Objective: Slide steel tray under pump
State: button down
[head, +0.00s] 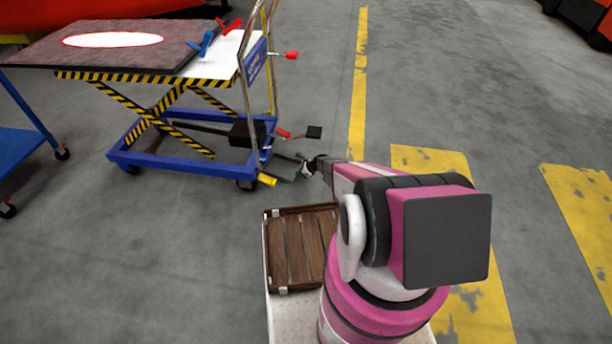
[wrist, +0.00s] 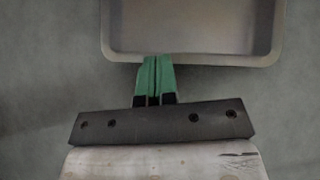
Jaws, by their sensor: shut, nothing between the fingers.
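The steel tray (wrist: 195,58) is a shallow grey pan with rounded corners at the top of the wrist view, its far side cut off. In the head view the tray (head: 284,169) lies on the floor by the near right end of the blue lift cart. My gripper (wrist: 155,62) has green fingers that are shut and empty, with their tips at the tray's near wall. I cannot tell whether they touch it. It also shows in the head view (head: 306,167), just right of the tray. The pump appears to be the black box (head: 243,134) low on the cart, left of and beyond the tray.
The cart's blue base (head: 190,173) and a yellow-ended part (head: 267,180) are close to the tray. A black pedal (head: 314,132) sticks out beyond it. Open floor lies to the right.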

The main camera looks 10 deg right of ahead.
send_near(275, 168)
jog(key=a+f, duration=0.1)
jog(key=a, duration=0.1)
jog(key=s+a+f, duration=0.1)
jog(key=a, duration=0.1)
jog(key=a+f, duration=0.1)
jog(key=a, duration=0.1)
jog(key=shift+s+a, duration=0.2)
jog(key=shift+a, duration=0.05)
